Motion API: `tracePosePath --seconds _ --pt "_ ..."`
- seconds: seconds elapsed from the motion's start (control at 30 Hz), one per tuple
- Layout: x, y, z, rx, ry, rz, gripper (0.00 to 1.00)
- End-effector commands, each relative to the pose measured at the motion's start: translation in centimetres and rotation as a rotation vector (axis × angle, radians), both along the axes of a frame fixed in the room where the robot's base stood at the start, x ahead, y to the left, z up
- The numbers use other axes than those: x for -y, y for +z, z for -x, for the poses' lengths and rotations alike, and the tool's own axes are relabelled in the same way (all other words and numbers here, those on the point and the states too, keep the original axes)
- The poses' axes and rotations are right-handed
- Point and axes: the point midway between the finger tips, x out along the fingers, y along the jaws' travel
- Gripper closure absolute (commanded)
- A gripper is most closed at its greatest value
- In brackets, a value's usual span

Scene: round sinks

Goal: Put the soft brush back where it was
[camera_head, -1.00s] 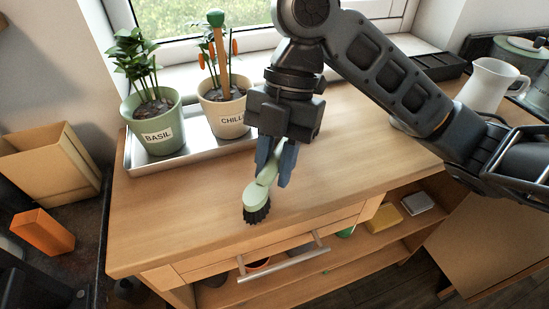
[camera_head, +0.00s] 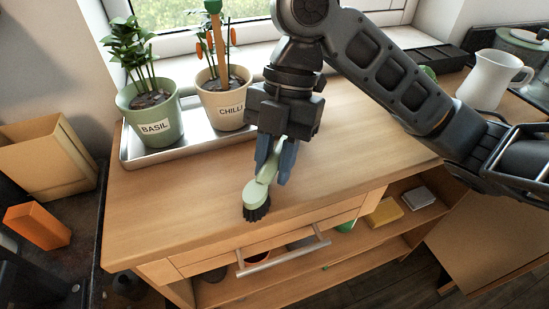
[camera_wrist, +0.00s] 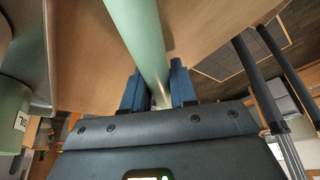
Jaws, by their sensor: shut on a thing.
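The soft brush has a pale green handle and head (camera_head: 257,196) with dark bristles pointing down. My gripper (camera_head: 274,166) is shut on its handle, one blue finger on each side. The brush hangs tilted over the front part of the wooden counter top; I cannot tell whether the bristles touch the wood. In the wrist view the green handle (camera_wrist: 138,40) runs up between the blue fingers (camera_wrist: 158,88) and out of the frame. My gripper hides part of the handle in the head view.
A metal tray (camera_head: 190,147) holds a basil pot (camera_head: 152,116) and a chilli pot (camera_head: 226,103) at the back left. A white jug (camera_head: 488,80) and a dark divided tray (camera_head: 436,60) stand at the back right. A drawer handle (camera_head: 285,252) and a shelf with sponges (camera_head: 385,212) are below.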

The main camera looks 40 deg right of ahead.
Motion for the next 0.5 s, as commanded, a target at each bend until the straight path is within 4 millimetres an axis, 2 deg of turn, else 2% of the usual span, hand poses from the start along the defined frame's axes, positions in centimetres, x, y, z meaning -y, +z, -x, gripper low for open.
tracePosePath --seconds 0.3,0.33,0.5 --pt "0.0 -0.67 0.0 0.0 0.0 0.0 0.98" --pt "0.0 -0.55 0.0 0.0 0.0 0.0 0.7" --pt "0.01 -0.53 -0.01 0.0 0.0 0.0 0.54"
